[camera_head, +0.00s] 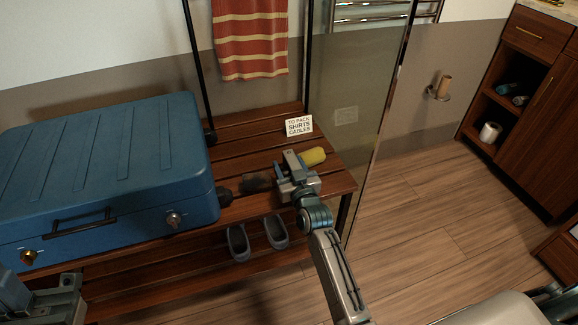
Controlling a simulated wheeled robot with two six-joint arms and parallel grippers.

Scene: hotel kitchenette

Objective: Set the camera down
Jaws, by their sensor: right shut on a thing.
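My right gripper (291,166) is low over the right end of a slatted wooden bench (335,180). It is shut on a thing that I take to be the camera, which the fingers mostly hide. A dark, blurred thing (258,182) shows just left of the fingers; I cannot tell if it is part of the camera or apart from it. I cannot tell if the held thing touches the slats. My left gripper (66,297) is at the lower left, cut by the frame, away from the bench top; its jaws are unclear.
A closed blue suitcase (105,165) fills the bench's left side. A yellow cylinder (313,157) touches or nearly touches my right gripper. A sign (299,125) stands behind. Grey slippers (238,242) are on the lower shelf. A glass panel (362,110) stands right.

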